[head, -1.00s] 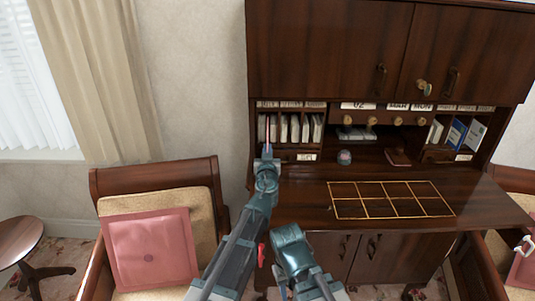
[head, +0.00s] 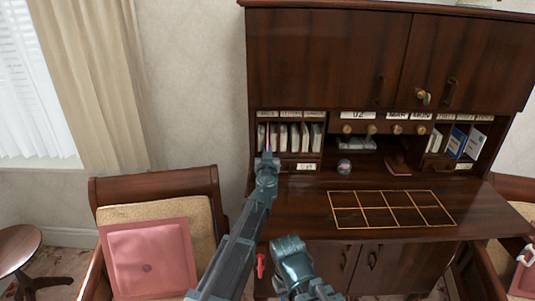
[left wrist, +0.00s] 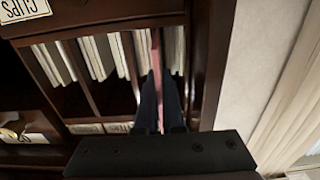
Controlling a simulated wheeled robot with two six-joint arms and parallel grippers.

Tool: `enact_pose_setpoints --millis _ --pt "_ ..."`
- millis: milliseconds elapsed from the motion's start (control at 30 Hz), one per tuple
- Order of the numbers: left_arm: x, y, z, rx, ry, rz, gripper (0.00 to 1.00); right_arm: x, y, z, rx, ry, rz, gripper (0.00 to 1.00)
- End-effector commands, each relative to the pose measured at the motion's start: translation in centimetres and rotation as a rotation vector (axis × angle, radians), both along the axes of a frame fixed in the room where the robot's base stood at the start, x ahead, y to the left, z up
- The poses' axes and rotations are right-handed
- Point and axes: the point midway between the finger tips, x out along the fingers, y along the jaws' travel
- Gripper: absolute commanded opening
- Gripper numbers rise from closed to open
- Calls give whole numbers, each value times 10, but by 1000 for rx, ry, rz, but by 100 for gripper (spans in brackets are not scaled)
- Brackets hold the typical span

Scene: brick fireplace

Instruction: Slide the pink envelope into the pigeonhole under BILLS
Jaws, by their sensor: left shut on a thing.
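The pink envelope (left wrist: 157,52) is held on edge as a thin pink strip. In the left wrist view it points into the end compartment of the pigeonhole row, with white letters on both sides of it. I cannot tell how deep its far end reaches. My left gripper (left wrist: 160,98) is shut on it, in front of that compartment. In the head view the left gripper (head: 267,158) is at the left end of the left pigeonholes (head: 312,152), the envelope (head: 268,138) above its tips. The label strips (head: 290,114) above them are too small to read.
A dark divider and the cabinet side wall (left wrist: 211,60) flank the compartment closely. A CLIPS label (left wrist: 22,8) shows upside down in the wrist view. A small round object (head: 344,167) stands on the desk near a gold grid (head: 392,208). A chair (head: 155,190) stands left.

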Motion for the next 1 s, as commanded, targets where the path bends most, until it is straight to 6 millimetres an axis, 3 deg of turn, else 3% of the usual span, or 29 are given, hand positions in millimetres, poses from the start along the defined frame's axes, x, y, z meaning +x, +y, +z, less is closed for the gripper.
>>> enact_pose_setpoints --millis 500,867,1000 --pt "34 0 -1 0 0 0 0 0 0 -1 0 0 0 43" --pt "36 1 -1 0 0 0 0 0 0 -1 0 0 0 43" --pt "36 0 -1 0 0 0 25 0 0 -1 0 0 0 43"
